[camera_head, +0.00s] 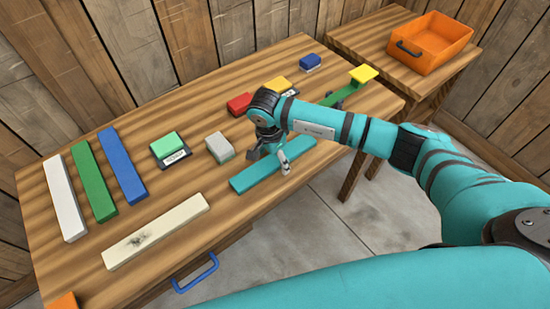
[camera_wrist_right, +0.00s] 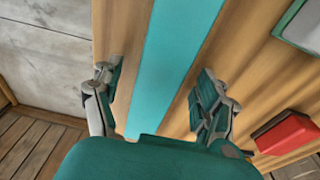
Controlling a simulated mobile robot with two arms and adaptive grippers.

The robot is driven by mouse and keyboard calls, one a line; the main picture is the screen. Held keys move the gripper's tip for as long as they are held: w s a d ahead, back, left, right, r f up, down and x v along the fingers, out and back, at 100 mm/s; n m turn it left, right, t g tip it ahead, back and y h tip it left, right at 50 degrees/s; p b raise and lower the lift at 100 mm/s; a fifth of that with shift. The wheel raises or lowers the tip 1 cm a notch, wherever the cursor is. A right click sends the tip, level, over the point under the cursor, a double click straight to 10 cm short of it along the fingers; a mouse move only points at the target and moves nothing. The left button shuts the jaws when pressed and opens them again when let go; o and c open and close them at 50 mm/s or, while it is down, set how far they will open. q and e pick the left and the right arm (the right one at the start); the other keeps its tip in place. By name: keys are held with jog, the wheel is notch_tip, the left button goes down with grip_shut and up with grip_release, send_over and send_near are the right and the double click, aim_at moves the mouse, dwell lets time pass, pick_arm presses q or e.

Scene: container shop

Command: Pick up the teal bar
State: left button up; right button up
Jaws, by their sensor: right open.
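The teal bar (camera_head: 243,183) lies flat near the front edge of the table, to the right of the cream bar. My right gripper (camera_head: 270,161) is over the bar's middle and hides part of it. In the right wrist view the teal bar (camera_wrist_right: 178,55) runs between the two spread fingers of my right gripper (camera_wrist_right: 157,92), with gaps on both sides. The gripper is open and holds nothing. How high the fingertips are above the table is hard to tell. My left gripper is not in view.
White (camera_head: 65,200), green (camera_head: 93,180) and blue (camera_head: 122,165) bars lie at left. A marked cream bar (camera_head: 165,228) lies near the front. Small blocks, including a red block (camera_head: 240,104), stand behind my gripper. An orange crate (camera_head: 445,42) is on the side table.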

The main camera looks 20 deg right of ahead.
jog(key=shift+c, duration=0.4)
jog(key=c, duration=1.4)
jog(key=shift+o, duration=0.2)
jog(key=shift+w+r, duration=0.1)
